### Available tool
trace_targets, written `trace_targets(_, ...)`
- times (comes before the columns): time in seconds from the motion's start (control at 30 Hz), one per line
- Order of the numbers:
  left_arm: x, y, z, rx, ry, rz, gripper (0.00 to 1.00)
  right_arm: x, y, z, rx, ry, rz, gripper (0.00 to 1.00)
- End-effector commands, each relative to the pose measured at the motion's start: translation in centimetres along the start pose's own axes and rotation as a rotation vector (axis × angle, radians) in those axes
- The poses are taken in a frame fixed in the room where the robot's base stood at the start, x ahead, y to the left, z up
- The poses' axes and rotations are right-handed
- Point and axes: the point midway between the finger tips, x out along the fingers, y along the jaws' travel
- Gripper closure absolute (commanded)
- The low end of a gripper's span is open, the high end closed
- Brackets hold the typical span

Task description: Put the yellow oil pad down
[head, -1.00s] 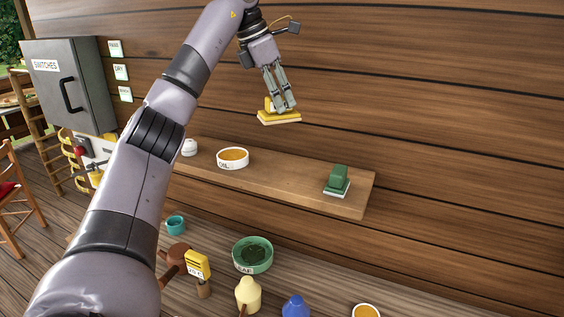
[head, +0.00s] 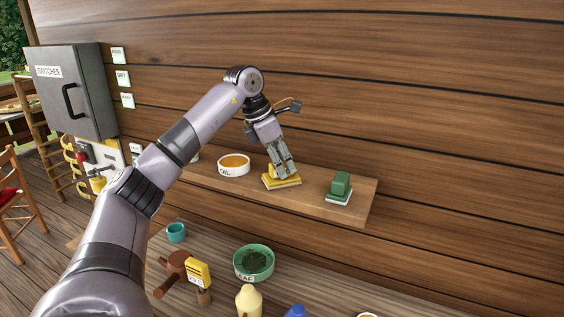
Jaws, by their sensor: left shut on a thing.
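The yellow oil pad (head: 281,182) is at the wooden shelf (head: 320,207), between the white oil bowl and the green pad. It looks level, and its base appears to be at the shelf top; I cannot tell if it bears fully on it. My left gripper (head: 284,172) points down and is shut on the yellow pad's grip, which its fingers partly hide. My right gripper is not in view.
The white bowl marked OIL (head: 234,165) stands left of the pad. The green pad (head: 340,187) stands to its right near the shelf end. The wooden wall is close behind. A green leaf bowl (head: 254,262) sits lower down in front.

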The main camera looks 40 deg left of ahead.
Motion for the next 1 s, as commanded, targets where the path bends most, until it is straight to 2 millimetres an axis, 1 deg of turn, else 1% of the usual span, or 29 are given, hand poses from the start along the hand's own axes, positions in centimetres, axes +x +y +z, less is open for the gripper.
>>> trace_targets(0.17, -0.07, 0.01, 0.04, 0.0, -0.002, 0.0, 1.0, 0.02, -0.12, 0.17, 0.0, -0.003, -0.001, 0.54)
trace_targets(0.3, 0.28, 0.0, -0.12, 0.0, 0.0, 0.0, 1.0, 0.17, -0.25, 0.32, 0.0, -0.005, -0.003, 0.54)
trace_targets(0.33, 0.25, 0.0, -0.11, 0.0, 0.0, 0.0, 0.73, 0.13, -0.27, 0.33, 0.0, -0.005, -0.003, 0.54)
trace_targets(0.6, 0.21, 0.0, -0.08, 0.0, 0.0, 0.0, 0.55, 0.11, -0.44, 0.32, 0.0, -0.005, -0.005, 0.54)
trace_targets(0.87, 0.19, 0.0, -0.07, 0.0, -0.001, 0.0, 0.54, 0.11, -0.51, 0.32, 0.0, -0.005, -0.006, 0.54)
trace_targets(1.0, -0.38, 0.02, 0.11, 0.001, -0.003, 0.001, 0.54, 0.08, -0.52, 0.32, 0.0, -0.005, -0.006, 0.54)
